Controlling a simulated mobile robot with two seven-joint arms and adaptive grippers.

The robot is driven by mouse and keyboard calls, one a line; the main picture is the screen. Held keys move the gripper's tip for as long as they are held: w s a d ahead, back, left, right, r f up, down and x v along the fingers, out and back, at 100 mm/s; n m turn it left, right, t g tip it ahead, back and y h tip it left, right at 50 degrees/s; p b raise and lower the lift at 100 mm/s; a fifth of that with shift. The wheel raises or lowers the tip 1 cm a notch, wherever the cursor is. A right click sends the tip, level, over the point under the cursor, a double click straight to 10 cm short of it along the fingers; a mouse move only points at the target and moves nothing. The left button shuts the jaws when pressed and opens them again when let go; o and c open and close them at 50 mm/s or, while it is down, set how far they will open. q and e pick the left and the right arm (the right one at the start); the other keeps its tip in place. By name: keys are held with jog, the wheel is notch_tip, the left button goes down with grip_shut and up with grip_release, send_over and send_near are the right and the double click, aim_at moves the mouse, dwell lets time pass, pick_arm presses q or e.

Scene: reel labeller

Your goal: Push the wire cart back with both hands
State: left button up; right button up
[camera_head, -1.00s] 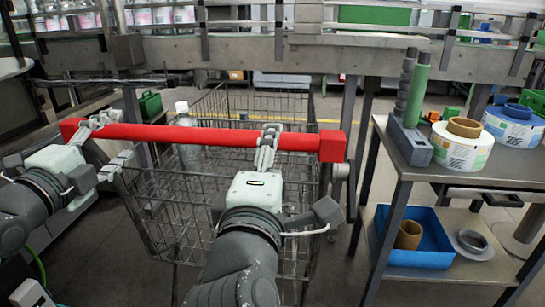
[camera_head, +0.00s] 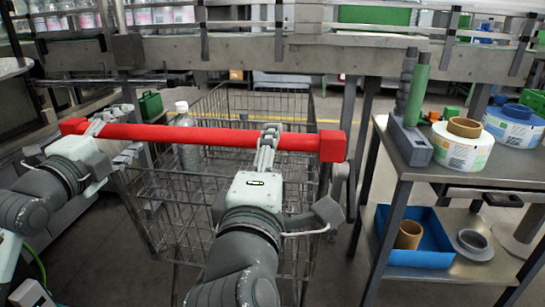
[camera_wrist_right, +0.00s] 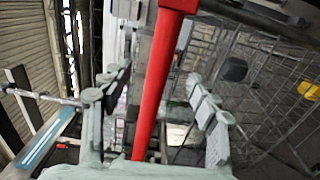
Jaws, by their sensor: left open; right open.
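The wire cart (camera_head: 205,215) stands in the middle of the head view, with a thick red handle bar (camera_head: 205,134) along its near top edge. My left gripper (camera_head: 110,131) is open at the bar's left end, one finger reaching over the bar and the other below it. My right gripper (camera_head: 267,140) is at the bar's right part; its upper finger lies across the bar and its lower finger is hidden. In the right wrist view the red bar (camera_wrist_right: 158,85) runs between the spread fingers of the right gripper (camera_wrist_right: 160,100), with gaps on both sides.
A clear bottle (camera_head: 186,140) is in the cart. To the right, a steel table (camera_head: 400,172) holds label reels (camera_head: 462,148), with a blue bin (camera_head: 425,240) on its lower shelf. A conveyor (camera_head: 300,52) crosses behind the cart, with floor visible beneath it.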

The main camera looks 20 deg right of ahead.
jog(key=shift+x, duration=3)
pick_arm(q)
jog(key=shift+c, duration=0.2)
pick_arm(e)
jog(key=shift+c, duration=0.2)
pick_arm(q)
grip_shut()
pick_arm(e)
grip_shut()
pick_arm(q)
jog(key=shift+w, duration=0.1)
pick_arm(e)
jog(key=shift+w, duration=0.1)
